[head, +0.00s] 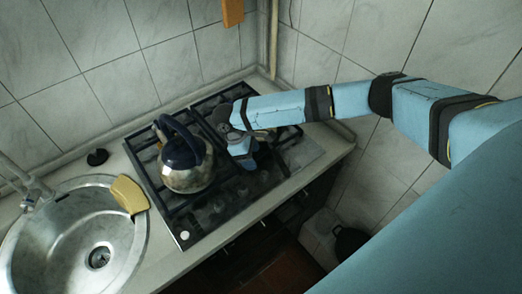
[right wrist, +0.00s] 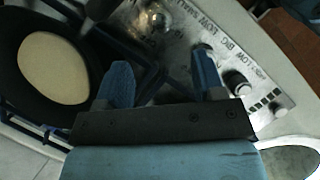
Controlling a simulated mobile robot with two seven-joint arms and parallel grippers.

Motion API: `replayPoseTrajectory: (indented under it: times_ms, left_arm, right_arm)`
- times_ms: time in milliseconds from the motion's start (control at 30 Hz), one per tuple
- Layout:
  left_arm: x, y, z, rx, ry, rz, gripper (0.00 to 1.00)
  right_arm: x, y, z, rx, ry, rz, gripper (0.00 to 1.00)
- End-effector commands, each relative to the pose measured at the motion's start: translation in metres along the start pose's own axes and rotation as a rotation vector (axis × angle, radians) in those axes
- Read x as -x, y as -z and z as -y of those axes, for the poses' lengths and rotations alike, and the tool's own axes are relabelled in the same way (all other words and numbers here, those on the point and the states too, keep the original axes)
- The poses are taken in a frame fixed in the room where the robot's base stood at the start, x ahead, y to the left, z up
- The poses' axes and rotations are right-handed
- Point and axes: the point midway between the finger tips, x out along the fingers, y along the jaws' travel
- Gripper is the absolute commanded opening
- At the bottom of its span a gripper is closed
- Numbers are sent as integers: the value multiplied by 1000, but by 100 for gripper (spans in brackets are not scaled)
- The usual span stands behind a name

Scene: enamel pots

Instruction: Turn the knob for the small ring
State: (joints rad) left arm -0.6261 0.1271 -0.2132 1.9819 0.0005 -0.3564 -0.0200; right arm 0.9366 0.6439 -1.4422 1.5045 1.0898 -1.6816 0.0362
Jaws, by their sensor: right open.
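In the head view, the gas hob (head: 185,237) has a dark top and black grates. My right gripper (head: 247,162) is low over its right part, partly hidden by my own wrist. In the right wrist view, my right gripper (right wrist: 162,78) is open, with two blue fingers apart and nothing visible between the tips. A silver control panel (right wrist: 222,62) with printed lettering lies beyond the fingers. One knob (right wrist: 237,83) is right of the right finger; another rounded knob (right wrist: 157,20) is higher up. I cannot tell which knob serves the small ring. My left gripper is out of view.
A kettle (head: 187,172) stands on the hob's left part, close to my right gripper. A round steel sink (head: 70,250) with a yellowish item (head: 129,194) on its rim is at left. A black round thing with a beige disc (right wrist: 55,68) is near the left finger.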

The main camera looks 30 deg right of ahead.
Motion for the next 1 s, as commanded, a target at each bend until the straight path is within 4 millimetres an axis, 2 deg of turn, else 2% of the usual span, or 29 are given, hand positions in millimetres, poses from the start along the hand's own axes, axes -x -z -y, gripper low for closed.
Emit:
replayPoseTrajectory:
  times_ms: [300, 500, 633, 900, 933, 1000]
  left_arm:
    - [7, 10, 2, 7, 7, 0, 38]
    - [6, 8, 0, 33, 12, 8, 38]
    - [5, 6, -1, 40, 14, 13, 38]
    - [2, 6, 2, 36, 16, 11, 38]
    - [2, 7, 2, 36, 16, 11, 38]
    - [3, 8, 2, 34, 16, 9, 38]
  right_arm:
    - [-67, -1, 0, 0, 0, 2, 63]
    - [-92, 0, 0, 0, 0, -1, 63]
    - [-100, 0, 1, 1, 0, -1, 63]
    - [-101, 1, 0, 1, -1, -2, 63]
    - [-101, 1, 0, 1, -1, -2, 58]
    - [-101, 1, 0, 1, -1, -2, 42]
